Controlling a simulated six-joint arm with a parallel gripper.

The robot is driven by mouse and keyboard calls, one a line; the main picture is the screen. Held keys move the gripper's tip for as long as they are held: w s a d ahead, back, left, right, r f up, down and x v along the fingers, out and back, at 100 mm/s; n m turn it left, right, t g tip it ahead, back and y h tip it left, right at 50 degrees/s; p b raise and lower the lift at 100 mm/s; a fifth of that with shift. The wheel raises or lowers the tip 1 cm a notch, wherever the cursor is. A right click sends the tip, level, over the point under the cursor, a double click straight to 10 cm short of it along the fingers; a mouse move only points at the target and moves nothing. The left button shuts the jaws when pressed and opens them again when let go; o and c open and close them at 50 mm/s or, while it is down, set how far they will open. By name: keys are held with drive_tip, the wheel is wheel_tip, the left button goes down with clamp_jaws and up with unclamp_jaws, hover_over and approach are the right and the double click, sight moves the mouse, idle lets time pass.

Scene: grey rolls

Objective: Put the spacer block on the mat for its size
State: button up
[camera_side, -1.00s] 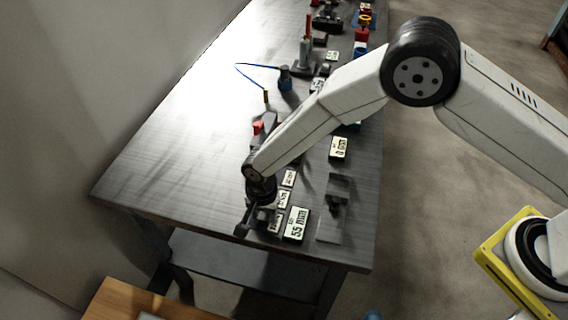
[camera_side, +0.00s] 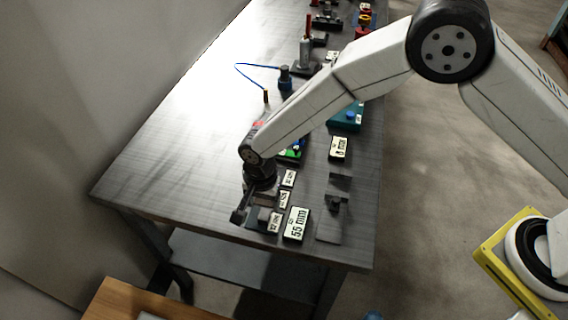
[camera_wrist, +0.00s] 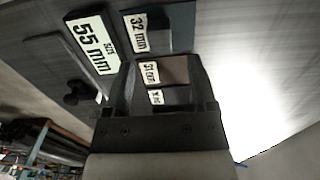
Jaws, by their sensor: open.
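My gripper (camera_wrist: 163,88) is open, its two dark fingers apart over a row of labelled mats. In the side view my gripper (camera_side: 252,215) is low over the near end of the table. A brownish flat-topped shape (camera_wrist: 178,70) shows between the fingers beside a small white label that seems to read 31 mm. I cannot tell whether it is the spacer block or a bare mat. A third label (camera_wrist: 156,97) is partly hidden by the gripper.
A display reading 55 mm (camera_side: 296,223) stands right of the mats. Beside it is a dark fixture with a knob (camera_side: 335,203). A second display (camera_side: 339,148) and a teal box (camera_side: 346,116) lie farther back. The table's left side is clear.

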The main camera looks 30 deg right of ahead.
sight(265, 214)
wheel_tip(265, 214, up, 7)
drive_tip(key=shift+r, duration=0.2)
idle(0.7)
drive_tip(key=s+d+r+n+t, duration=0.1)
drive_tip(key=d+r+n, duration=0.15)
drive_tip(key=d, duration=0.55)
drive_tip(key=s+d+r+n, duration=0.1)
drive_tip(key=d+r+n, duration=0.15)
drive_tip(key=d, duration=0.55)
drive_tip(key=s+d+r+n+t, duration=0.1)
drive_tip(key=s+d+n, duration=0.3)
drive_tip(key=s+d, duration=0.7)
drive_tip(key=shift+d+r+t, duration=0.3)
drive_tip(key=shift+d+r, duration=0.55)
drive_tip(key=shift+d, duration=0.4)
